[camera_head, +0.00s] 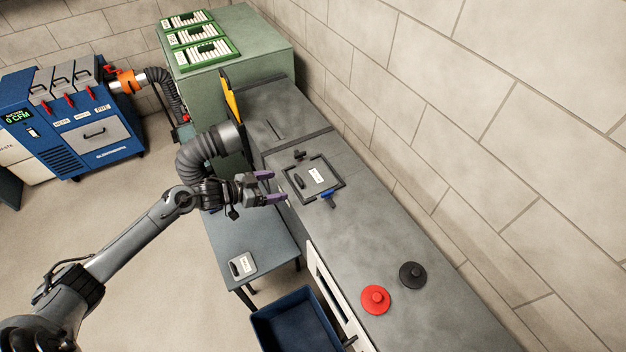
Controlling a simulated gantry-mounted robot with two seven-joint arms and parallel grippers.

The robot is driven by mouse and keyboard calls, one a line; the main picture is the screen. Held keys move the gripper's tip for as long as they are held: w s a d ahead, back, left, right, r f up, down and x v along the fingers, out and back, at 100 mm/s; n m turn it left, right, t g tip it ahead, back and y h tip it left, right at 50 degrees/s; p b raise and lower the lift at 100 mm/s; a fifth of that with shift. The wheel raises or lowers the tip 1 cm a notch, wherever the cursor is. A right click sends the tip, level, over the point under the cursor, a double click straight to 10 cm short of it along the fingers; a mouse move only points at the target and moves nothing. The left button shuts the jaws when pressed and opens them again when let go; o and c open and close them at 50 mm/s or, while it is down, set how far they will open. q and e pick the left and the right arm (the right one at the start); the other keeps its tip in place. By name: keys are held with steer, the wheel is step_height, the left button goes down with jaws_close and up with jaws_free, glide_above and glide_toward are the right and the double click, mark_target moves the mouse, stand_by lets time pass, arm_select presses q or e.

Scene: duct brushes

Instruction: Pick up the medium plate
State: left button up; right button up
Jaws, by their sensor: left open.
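A dark grey square plate (301,183) with a black handle and a white label lies within a dark frame on top of the grey duct (395,255). A smaller light grey plate (250,262) with a dark handle lies on the low table (262,238). No readable size marking shows which one is the medium plate. My left gripper (277,187) is open and empty, its purple-tipped fingers pointing right, just left of the framed plate at the duct's edge. Whether it touches anything is unclear. My right gripper is not in view.
Red (375,299) and black (411,275) round knobbed discs sit on the duct's near part. A dark blue bin (293,326) stands below the table. A blue machine (75,125) with a grey hose is at left. A block wall bounds the right.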

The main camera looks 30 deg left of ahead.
mark_target(298, 179)
arm_select(q)
steer(key=x, duration=0.7)
steer(key=shift+w+a+r, duration=0.15)
steer(key=shift+w+a, duration=0.05)
steer(key=shift+w, duration=0.2)
steer(key=shift+w+d+f, duration=0.2)
steer(key=shift+w+f, duration=0.05)
steer(key=shift+w, duration=0.1)
steer(key=c, duration=1.2)
steer(key=shift+c, duration=0.2)
steer(key=shift+r, duration=0.15)
